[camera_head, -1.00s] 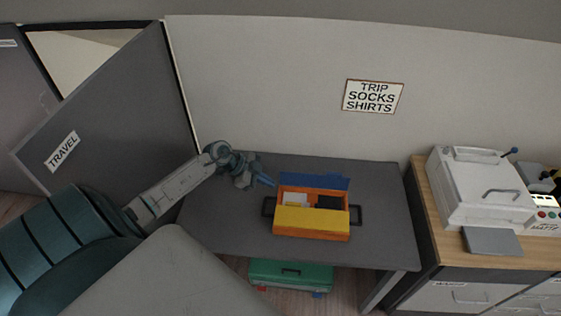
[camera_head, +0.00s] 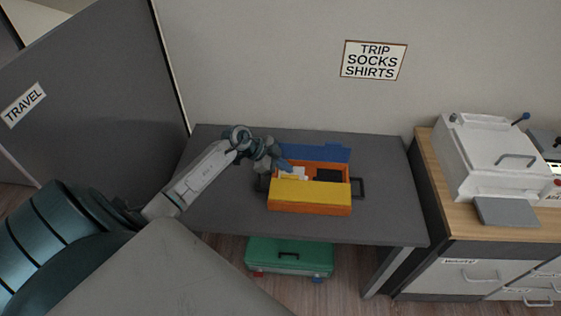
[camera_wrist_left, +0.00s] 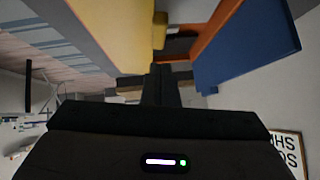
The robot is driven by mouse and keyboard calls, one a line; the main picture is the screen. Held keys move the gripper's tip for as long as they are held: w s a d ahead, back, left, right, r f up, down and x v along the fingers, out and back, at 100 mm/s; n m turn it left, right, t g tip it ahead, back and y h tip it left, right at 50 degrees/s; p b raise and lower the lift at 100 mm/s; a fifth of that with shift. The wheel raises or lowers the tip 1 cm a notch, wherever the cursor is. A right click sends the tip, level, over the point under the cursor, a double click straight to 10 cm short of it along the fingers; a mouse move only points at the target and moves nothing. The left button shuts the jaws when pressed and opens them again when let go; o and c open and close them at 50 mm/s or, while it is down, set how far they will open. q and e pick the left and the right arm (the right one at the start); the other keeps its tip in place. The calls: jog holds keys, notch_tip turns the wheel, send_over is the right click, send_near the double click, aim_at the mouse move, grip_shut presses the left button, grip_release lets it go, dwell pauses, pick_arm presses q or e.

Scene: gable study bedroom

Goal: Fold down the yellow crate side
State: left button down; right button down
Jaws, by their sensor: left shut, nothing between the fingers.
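The orange crate (camera_head: 282,207) stands on the grey table, with a black handle at each end. Its yellow side (camera_head: 312,194) is a wide panel along the front, above an orange lower front; it also shows in the left wrist view (camera_wrist_left: 122,32). Its blue side (camera_head: 325,152) stands out along the back edge and shows large in the left wrist view (camera_wrist_left: 248,48). White and dark items lie inside. My left gripper (camera_head: 285,165) is shut and empty at the crate's left end, near the back corner. Whether it touches the crate is unclear. My right gripper is not in view.
The grey table (camera_head: 385,215) is clear right of the crate. A green case (camera_head: 289,257) lies below it. A wooden-topped cabinet (camera_head: 450,180) with a white machine (camera_head: 490,150) stands right. A grey TRAVEL panel (camera_head: 100,100) stands left, and a wall is behind.

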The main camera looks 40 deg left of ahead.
pick_arm(q)
jog(key=shift+w+a+f+b, duration=0.1)
jog(key=shift+f+b, duration=0.65)
jog(key=shift+f, duration=0.2)
jog(key=shift+w+f+b, duration=0.1)
jog(key=shift+f+b, duration=0.15)
jog(key=shift+b, duration=0.2)
jog(key=shift+a, duration=0.1)
jog(key=shift+w+a+f+g+p, duration=0.1)
jog(key=shift+w+f+g+p, duration=0.2)
jog(key=shift+f, duration=0.5)
jog(key=shift+s+f+n, duration=0.1)
jog(key=shift+f+n, duration=0.05)
jog(key=shift+n, duration=0.15)
